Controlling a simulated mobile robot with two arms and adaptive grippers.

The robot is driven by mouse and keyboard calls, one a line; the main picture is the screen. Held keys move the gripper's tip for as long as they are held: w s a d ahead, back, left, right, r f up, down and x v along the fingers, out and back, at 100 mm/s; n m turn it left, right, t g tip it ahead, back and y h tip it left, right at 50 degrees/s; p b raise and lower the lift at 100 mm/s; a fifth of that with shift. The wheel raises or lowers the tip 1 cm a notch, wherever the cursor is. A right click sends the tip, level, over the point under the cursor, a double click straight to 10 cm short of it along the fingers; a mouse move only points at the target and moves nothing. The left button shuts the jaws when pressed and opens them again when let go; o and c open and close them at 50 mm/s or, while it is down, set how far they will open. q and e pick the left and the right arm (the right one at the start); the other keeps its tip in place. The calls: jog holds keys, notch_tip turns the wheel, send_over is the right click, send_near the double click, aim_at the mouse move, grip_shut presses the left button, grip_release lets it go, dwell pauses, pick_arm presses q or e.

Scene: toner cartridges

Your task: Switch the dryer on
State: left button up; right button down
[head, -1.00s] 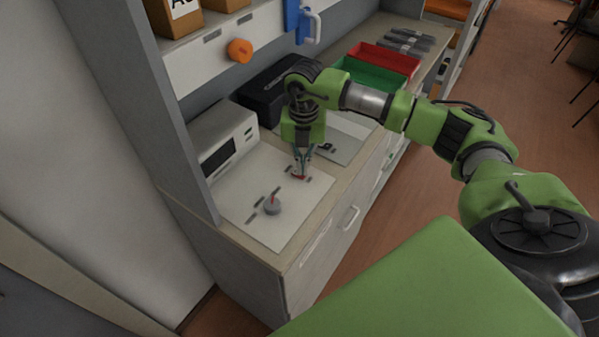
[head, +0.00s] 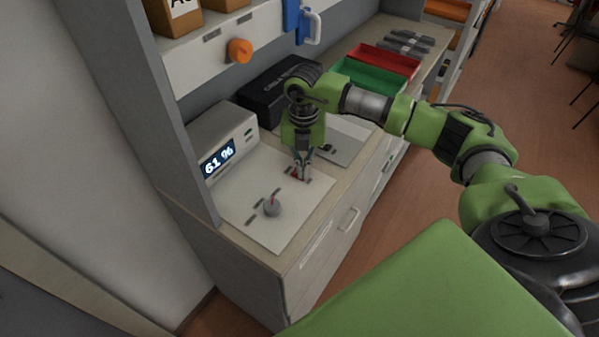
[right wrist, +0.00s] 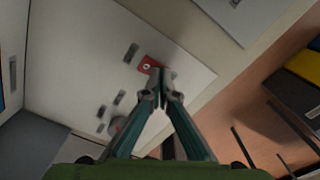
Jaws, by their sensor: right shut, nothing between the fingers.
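The dryer's white box (head: 228,133) stands at the back left of the counter, and its display (head: 218,158) is lit and reads "61 %". A white panel (head: 240,225) lies in front of it, with a grey knob (head: 272,206) that has a red mark. A small red switch (head: 293,171) is on the panel's right part; it also shows in the right wrist view (right wrist: 148,65). My right gripper (head: 303,177) points down, shut and empty, with its fingertips at the red switch and partly hiding it. I cannot tell whether they touch. My left gripper is not in view.
A black case (head: 275,90) stands behind my right wrist. A green tray (head: 368,76) and a red tray (head: 385,60) are farther along the counter. An orange knob (head: 239,50) sticks out from the shelf front. The panel's front left is clear around the grey knob.

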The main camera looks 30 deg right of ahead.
jog(key=shift+r+p, duration=2)
jog(key=shift+r, duration=1.4)
jog(key=shift+f, duration=0.1)
